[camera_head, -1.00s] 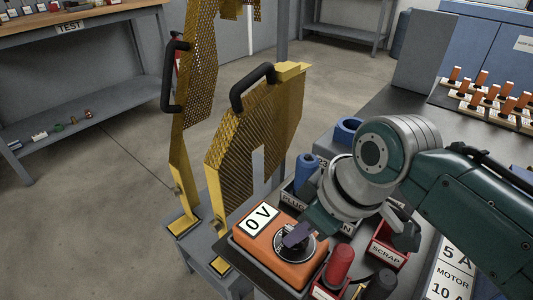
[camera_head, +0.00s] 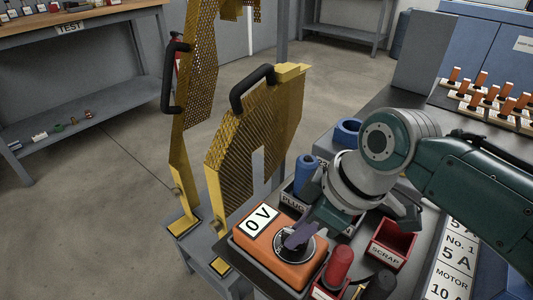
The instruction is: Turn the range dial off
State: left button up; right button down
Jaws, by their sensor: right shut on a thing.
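An orange meter box (camera_head: 272,262) sits on the bench near the bottom middle. Its white display (camera_head: 262,221) reads "0 V". The round black range dial (camera_head: 288,250) is on its top face, partly covered by my right gripper. My right gripper (camera_head: 296,239) reaches down from the right and its dark fingertips are closed on the dial's knob. My left gripper is not in the view.
A red scrap bin (camera_head: 391,245) and a red cylinder (camera_head: 339,266) stand right of the meter. A blue cylinder (camera_head: 306,172) stands behind it. Yellow mesh guards (camera_head: 250,140) with black handles rise behind and left. Labelled plates (camera_head: 455,262) lie at the right.

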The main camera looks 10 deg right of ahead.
jog(key=shift+d+f+n+g, duration=0.1)
jog(key=shift+n+g, duration=0.2)
jog(key=shift+n, duration=0.6)
jog(key=n+g+b, duration=0.1)
jog(key=n+b, duration=0.1)
jog(key=shift+w+f+n+y, duration=0.1)
jog(key=shift+w+n+y, duration=0.05)
jog(key=shift+n+y, duration=0.2)
jog(key=n+g+b, duration=0.1)
jog(key=n+b, duration=0.1)
jog(key=n, duration=0.1)
jog(key=shift+b, duration=0.35)
jog(key=shift+n+g+b, duration=0.4)
jog(key=shift+n+b, duration=0.2)
jog(key=shift+n, duration=0.25)
jog(key=c, duration=0.8)
grip_release()
jog(key=shift+r, duration=0.25)
